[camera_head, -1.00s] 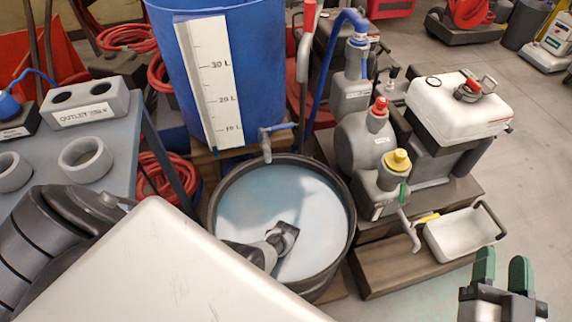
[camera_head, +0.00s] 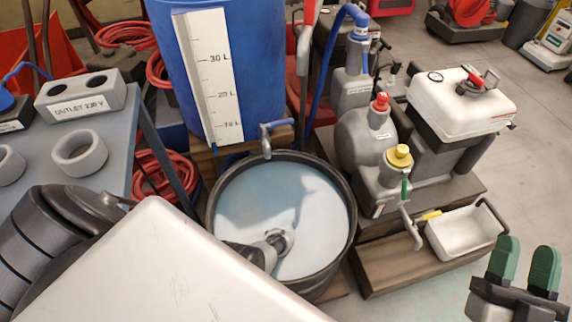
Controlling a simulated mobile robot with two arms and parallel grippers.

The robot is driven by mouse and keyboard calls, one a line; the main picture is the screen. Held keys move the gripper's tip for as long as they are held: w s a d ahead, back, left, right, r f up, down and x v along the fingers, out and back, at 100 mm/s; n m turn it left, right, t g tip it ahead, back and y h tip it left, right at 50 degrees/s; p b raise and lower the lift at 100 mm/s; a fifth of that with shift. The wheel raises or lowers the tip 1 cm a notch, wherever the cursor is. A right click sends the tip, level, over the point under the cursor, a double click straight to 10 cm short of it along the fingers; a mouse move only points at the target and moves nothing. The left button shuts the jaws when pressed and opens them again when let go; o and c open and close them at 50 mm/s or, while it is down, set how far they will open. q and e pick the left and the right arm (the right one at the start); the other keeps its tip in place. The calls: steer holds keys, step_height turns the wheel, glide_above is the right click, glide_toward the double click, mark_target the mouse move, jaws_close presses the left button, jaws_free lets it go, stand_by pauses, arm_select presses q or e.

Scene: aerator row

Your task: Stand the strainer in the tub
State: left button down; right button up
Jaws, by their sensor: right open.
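The dark round tub (camera_head: 351,222) holds pale, cloudy water and stands below the blue barrel's tap. My left arm reaches over the tub from the lower left. Its grey wrist (camera_head: 262,252) slopes down into the water, and the left gripper is sunk below the surface with its fingers hidden. I cannot make out the strainer; whether it is in the left gripper under the water does not show. My right gripper (camera_head: 525,265), with green fingertips, is open and empty at the lower right, apart from the tub.
A blue barrel (camera_head: 265,75) with a litre scale and tap (camera_head: 267,140) stands behind the tub. A grey pump (camera_head: 365,150) with red and yellow caps and a white tray (camera_head: 458,236) are on the right. A grey table (camera_head: 115,150) is at the left.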

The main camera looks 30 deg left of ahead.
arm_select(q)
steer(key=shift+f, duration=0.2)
arm_select(e)
steer(key=shift+s+r+t, duration=0.35)
steer(key=shift+t, duration=0.15)
arm_select(q)
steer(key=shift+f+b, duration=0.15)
steer(key=shift+b, duration=0.15)
arm_select(e)
steer(key=shift+s+r+t, duration=0.2)
steer(key=shift+r+t, duration=0.2)
arm_select(q)
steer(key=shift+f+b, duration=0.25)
steer(key=shift+b, duration=0.05)
arm_select(e)
steer(key=shift+s+r+t+y, duration=0.4)
steer(key=shift+s+t+y, duration=0.2)
steer(key=shift+s, duration=0.05)
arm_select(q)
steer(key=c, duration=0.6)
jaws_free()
arm_select(e)
steer(key=shift+d, duration=0.1)
